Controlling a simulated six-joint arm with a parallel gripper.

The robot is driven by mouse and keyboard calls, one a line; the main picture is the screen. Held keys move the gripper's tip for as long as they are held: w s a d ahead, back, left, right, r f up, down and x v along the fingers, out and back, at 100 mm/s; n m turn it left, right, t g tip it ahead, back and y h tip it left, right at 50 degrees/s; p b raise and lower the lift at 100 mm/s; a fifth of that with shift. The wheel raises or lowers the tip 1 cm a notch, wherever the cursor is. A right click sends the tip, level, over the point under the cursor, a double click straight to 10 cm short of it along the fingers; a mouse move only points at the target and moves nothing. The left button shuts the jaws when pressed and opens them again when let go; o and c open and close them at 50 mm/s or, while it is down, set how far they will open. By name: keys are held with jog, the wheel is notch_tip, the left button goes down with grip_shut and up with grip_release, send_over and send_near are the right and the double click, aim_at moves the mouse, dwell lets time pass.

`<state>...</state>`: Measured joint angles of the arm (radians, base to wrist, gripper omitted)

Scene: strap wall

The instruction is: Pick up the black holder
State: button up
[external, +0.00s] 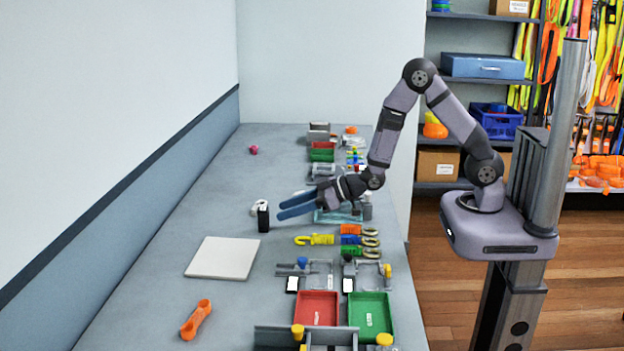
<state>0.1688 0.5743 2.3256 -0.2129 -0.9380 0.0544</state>
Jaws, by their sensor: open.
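The black holder (263,217) stands upright on the grey table, near the middle of the external view. It looks like a small dark block, with a small white piece (256,207) beside or behind its top left. My gripper (279,208) reaches in from the right with its two blue fingers pointing left. The fingers are open and nothing shows between them. Their tips are close to the right of the holder; I cannot tell whether they touch it.
A white flat board (222,258) lies in front of the holder. A yellow hook (315,240) and several coloured clips lie to the right. Red (317,308) and green (371,317) trays stand nearer. An orange piece (196,320) lies at front left.

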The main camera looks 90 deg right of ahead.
aim_at(252, 230)
jog(key=shift+w, duration=0.15)
jog(key=shift+p+x, duration=1)
jog(key=shift+x, duration=2.25)
jog(key=shift+w, duration=0.1)
jog(key=shift+w+f+p, duration=0.2)
jog(key=shift+w+p, duration=0.3)
jog(key=shift+w, duration=0.05)
jog(key=shift+p+x, duration=0.6)
jog(key=shift+x, duration=1.35)
grip_shut()
